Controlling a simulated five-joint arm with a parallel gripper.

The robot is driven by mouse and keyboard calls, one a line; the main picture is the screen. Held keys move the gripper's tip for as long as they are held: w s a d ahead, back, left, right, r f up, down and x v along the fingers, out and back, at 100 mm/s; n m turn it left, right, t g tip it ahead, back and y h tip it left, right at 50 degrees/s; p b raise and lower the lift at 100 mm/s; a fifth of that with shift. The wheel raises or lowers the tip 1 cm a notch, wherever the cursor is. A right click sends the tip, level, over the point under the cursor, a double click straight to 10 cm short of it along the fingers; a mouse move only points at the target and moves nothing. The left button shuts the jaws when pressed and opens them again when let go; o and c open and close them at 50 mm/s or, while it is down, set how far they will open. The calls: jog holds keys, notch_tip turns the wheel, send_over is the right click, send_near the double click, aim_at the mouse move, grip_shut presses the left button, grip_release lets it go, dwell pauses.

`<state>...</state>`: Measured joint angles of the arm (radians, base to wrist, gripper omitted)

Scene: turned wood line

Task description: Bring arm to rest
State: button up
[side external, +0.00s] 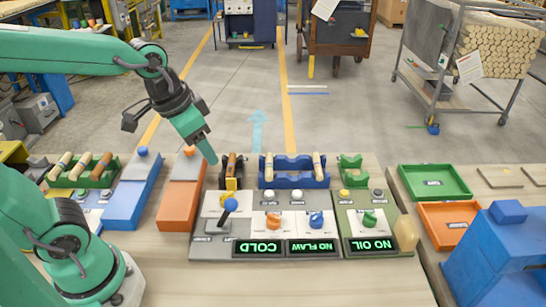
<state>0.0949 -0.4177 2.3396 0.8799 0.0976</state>
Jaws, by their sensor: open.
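My green arm reaches in from the left. My gripper (207,155) hangs tilted downward in the air between the orange block (180,205) and the black and orange stand (232,170). Its jaws are open, with nothing seen between them, though one finger largely hides the other. The panel before it has a blue-knobbed lever (230,205), an orange dial (273,221), a blue dial (316,221) and a green dial (369,219). Its displays, upside down in this view, read COLD (259,248), NO FLAW (313,246) and NO OIL (370,244).
A green rack (85,180) at left holds several turned pieces. A blue block (130,200) stands beside the orange one. Green tray (435,182) and orange tray (450,215) lie right. The air above the bench is clear.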

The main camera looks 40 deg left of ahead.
jog(key=s+a+r+n+t, duration=0.1)
jog(key=s+a+n, duration=0.1)
jog(key=s, duration=0.4)
jog(key=shift+a+r+t, duration=0.3)
jog(key=shift+a+t, duration=0.05)
jog(key=shift+t, duration=0.05)
